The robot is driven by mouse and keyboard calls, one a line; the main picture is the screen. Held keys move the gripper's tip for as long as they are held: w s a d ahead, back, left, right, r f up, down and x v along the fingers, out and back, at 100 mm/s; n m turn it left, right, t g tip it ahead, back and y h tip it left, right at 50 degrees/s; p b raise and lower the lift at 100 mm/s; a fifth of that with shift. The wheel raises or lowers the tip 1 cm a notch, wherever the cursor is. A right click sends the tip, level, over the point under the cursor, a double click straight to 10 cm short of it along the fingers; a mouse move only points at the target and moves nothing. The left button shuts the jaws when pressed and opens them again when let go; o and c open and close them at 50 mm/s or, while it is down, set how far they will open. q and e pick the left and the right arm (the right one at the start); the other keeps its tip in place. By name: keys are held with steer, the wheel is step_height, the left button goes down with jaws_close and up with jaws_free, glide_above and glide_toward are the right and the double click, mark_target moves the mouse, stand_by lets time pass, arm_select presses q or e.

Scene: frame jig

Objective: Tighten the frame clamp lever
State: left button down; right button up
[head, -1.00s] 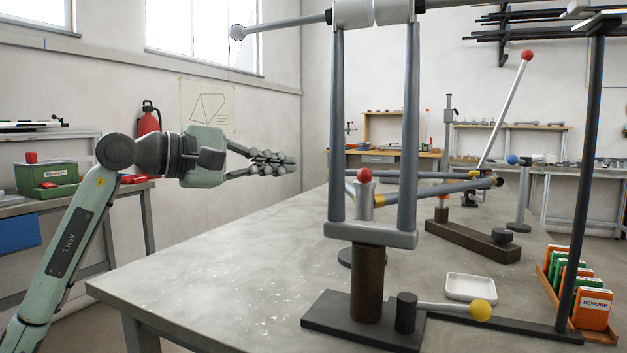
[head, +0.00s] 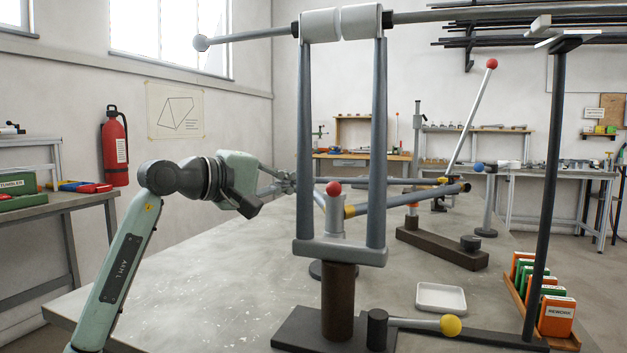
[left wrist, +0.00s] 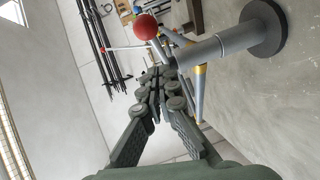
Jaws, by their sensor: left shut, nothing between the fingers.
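The jig's grey upright frame (head: 305,150) stands on a brown post and dark base. A lever with a yellow knob (head: 450,325) lies low at its front; a long lever with a red knob (head: 491,64) slants up behind. I cannot tell which is the clamp lever. A short grey post (head: 334,222) with a red ball (head: 333,188) shows behind the frame. My left gripper (head: 288,184) is shut and empty, just left of the frame's uprights. In the left wrist view its fingertips (left wrist: 156,84) appear close to the red ball (left wrist: 146,26) and grey post (left wrist: 215,47).
Grey tubes (head: 415,198) run behind the uprights. A white tray (head: 441,298) and a rack of orange and green boxes (head: 545,300) are on the right. A dark pole (head: 550,180) stands there. The table's left part is clear.

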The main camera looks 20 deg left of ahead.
mark_target(328, 186)
arm_select(q)
steer(key=shift+w+d+f, duration=0.1)
steer(key=shift+d+f, duration=0.05)
steer(key=shift+d, duration=0.5)
steer(key=shift+w+d+f, duration=0.1)
steer(key=shift+d, duration=0.5)
arm_select(e)
steer(key=shift+w+f, duration=0.15)
steer(key=shift+f, duration=0.45)
arm_select(q)
steer(key=shift+d, duration=0.1)
arm_select(e)
steer(key=shift+f, duration=0.15)
arm_select(q)
steer(key=d+b, duration=0.1)
steer(key=d, duration=0.3)
steer(key=shift+w+b, duration=0.2)
steer(key=shift+b, duration=0.1)
arm_select(e)
steer(key=v, duration=0.4)
steer(key=shift+d+r, duration=0.35)
steer(key=shift+r, duration=0.05)
